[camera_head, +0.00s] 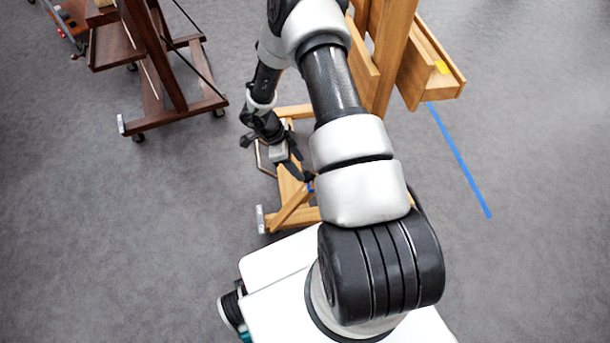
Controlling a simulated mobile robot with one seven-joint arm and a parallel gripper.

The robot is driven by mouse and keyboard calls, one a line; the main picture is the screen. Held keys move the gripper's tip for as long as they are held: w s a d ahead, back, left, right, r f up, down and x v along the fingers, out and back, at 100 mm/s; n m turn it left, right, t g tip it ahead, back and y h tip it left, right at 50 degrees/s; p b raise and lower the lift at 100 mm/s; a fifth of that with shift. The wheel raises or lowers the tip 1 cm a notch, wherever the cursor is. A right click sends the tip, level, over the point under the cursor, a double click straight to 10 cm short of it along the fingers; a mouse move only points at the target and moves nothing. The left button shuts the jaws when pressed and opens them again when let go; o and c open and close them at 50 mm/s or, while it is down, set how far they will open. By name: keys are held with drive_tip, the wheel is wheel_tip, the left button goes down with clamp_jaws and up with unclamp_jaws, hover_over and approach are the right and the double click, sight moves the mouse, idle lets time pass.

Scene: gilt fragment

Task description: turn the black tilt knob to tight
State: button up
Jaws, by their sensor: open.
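I cannot make out the black tilt knob; my arm covers much of the light wooden easel (397,50), where a knob could be hidden. My arm reaches up and bends down on the left side of this easel. My gripper (291,172) is small in the view, low beside the easel's base (292,190), with its dark fingers pointing down and right. It is open, and I see nothing held in it. I cannot tell whether it touches the wood.
A dark brown easel on casters (165,75) stands at the upper left. A blue tape line (460,160) lies on the grey floor. The floor at left and right is clear.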

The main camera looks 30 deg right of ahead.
sight(306, 175)
drive_tip(key=b+x, duration=0.1)
drive_tip(key=x, duration=0.5)
drive_tip(key=c, duration=1)
